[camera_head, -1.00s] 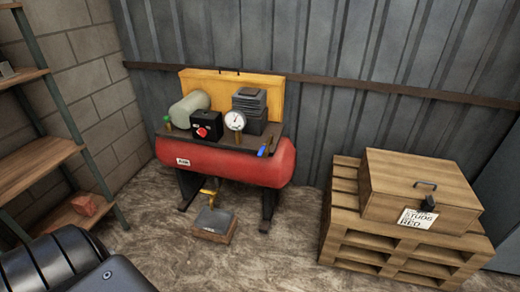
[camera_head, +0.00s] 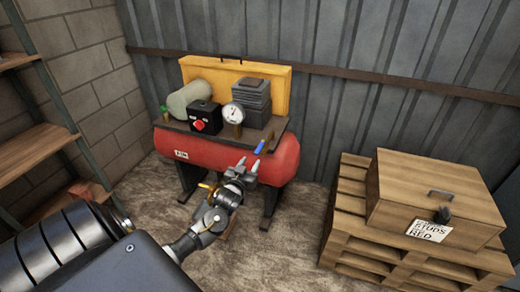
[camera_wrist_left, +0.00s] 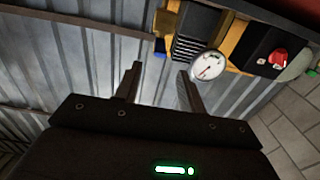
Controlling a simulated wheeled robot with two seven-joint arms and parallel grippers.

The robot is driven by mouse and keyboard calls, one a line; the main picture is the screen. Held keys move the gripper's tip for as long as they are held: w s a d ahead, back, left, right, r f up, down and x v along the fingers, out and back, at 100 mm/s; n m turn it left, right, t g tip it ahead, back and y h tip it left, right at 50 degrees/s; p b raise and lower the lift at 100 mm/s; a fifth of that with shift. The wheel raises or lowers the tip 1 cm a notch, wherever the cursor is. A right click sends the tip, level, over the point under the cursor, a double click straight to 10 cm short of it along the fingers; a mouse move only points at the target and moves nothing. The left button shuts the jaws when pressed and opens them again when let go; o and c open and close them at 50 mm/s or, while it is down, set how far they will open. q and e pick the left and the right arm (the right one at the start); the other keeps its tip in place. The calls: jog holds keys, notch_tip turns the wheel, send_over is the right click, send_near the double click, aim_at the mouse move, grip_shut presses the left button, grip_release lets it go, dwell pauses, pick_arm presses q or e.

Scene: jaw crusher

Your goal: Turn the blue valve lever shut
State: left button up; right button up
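A small blue part of the lever (camera_wrist_left: 160,46) also shows in the left wrist view, just beyond the fingertips. My left gripper (camera_head: 249,164) is open and empty, in front of the tank and a little below the lever. Its spread fingers (camera_wrist_left: 159,72) also show in the left wrist view, with nothing between them. My right gripper is out of view.
A pressure gauge (camera_head: 233,113), a black box with a red knob (camera_head: 204,117) and a grey finned block (camera_head: 252,93) stand on the tank, before a yellow case (camera_head: 212,70). A pallet (camera_head: 350,218) with a wooden crate (camera_head: 425,188) is at right. Shelving (camera_head: 35,152) is at left.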

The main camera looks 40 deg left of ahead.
aim_at(258, 149)
pick_arm(q)
jog(key=x, duration=1)
grip_shut()
